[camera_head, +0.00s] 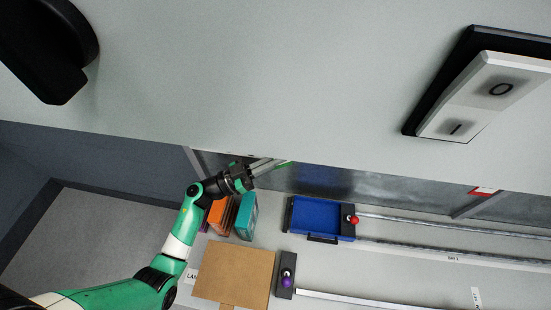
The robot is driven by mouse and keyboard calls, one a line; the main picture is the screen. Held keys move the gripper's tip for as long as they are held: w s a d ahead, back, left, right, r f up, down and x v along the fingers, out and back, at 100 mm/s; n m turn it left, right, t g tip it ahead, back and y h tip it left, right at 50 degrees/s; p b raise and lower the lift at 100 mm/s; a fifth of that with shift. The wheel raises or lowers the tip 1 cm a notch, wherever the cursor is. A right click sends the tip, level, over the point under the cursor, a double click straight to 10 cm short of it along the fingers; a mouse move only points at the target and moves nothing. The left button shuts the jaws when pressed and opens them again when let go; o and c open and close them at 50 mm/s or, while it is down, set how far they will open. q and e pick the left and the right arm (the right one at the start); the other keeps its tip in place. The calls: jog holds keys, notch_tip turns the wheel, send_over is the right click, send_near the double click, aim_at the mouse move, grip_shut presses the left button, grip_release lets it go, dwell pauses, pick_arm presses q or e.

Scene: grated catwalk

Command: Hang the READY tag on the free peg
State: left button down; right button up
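My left gripper (268,168) is at the end of the green and white arm, just below the lower edge of the large grey panel. A thin green edge (284,163) shows at its fingertips; it may be part of a tag, but no lettering is readable. I cannot tell whether the fingers are shut on it. No READY tag or free peg can be clearly made out. A small red and white piece (484,191) shows at the panel's lower edge on the right, mostly hidden. My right gripper is not in view.
The grey panel (270,80) fills the upper view, with a black knob (45,45) and an I/O rocker switch (480,95). Below are orange (219,212) and teal (246,216) items, a blue tray (316,218), a brown board (233,272), and rods with red (354,220) and purple (287,282) balls.

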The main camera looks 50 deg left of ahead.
pick_arm(q)
jog(key=c, duration=1)
grip_release()
jog(key=v, duration=1.1)
jog(key=shift+s+b, duration=0.3)
jog(key=shift+a+f, duration=0.1)
